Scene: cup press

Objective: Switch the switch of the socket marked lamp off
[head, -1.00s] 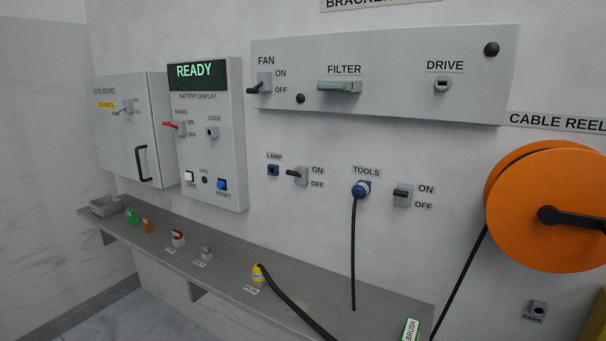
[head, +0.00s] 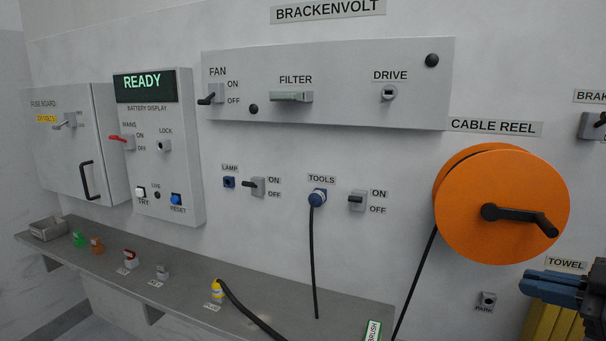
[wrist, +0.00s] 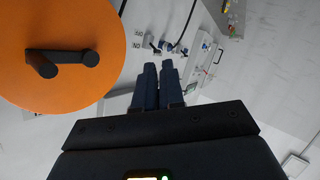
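The lamp socket (head: 229,183) is a small blue outlet on the wall under the LAMP label, with no plug in it. Its switch (head: 256,187) is a grey box just right of it. The dark lever sticks out to the left, nearer the level of ON than of OFF. My gripper (head: 534,283) is at the right edge of the head view, below the cable reel and far from the switch.
The orange cable reel (head: 490,205) with a black crank stands between my gripper and the lamp switch. The tools socket (head: 317,197) holds a blue plug with a hanging cable. Its similar switch (head: 358,200) is right of it. A shelf (head: 120,265) with small objects runs below.

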